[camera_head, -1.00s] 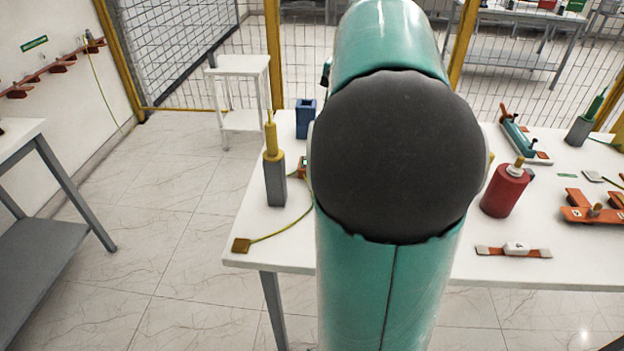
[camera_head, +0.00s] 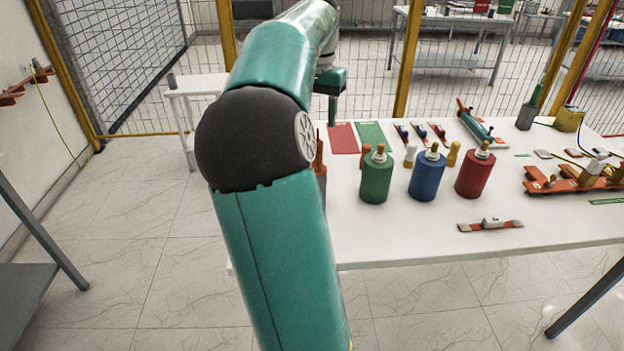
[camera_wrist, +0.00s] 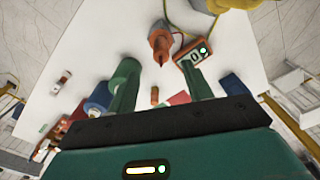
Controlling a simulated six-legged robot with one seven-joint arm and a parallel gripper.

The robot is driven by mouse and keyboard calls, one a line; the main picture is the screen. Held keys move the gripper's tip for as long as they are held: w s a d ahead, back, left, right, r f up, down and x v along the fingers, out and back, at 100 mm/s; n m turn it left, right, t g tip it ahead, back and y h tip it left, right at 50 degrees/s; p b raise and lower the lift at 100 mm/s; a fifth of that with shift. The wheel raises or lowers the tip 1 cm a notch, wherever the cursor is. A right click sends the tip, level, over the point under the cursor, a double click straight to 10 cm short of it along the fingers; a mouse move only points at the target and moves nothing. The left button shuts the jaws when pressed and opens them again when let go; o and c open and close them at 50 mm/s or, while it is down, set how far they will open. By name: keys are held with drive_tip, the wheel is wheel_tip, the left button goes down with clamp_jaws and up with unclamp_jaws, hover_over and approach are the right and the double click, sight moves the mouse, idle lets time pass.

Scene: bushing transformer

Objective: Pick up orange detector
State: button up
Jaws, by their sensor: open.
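An orange detector (camera_wrist: 160,40), with a dark pointed tip, shows at the top centre of the wrist view. In the head view an orange-red part (camera_head: 319,160), probably the same detector, shows beside my arm, which hides the rest. An orange-framed meter (camera_wrist: 193,50) with a lit green display lies to its right in the wrist view. My gripper (camera_wrist: 157,78) is open and empty, its green fingers pointing toward the table on either side below the detector. In the head view my gripper (camera_head: 331,110) is above the far left of the table, partly behind my arm.
Green (camera_head: 376,178), blue (camera_head: 427,175) and red (camera_head: 475,174) bushings stand in a row on the white table (camera_head: 400,235). Red (camera_head: 343,138) and green (camera_head: 371,134) mats lie behind them. A yellow-green cable (camera_wrist: 172,22) runs near the detector. The table's front is mostly clear.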

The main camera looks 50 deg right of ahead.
drive_tip(key=f, duration=0.7)
drive_tip(key=shift+d, duration=0.25)
drive_tip(key=shift+w+f, duration=0.1)
drive_tip(key=shift+f, duration=2.5)
drive_tip(key=c, duration=1.1)
drive_tip(key=shift+r, duration=0.1)
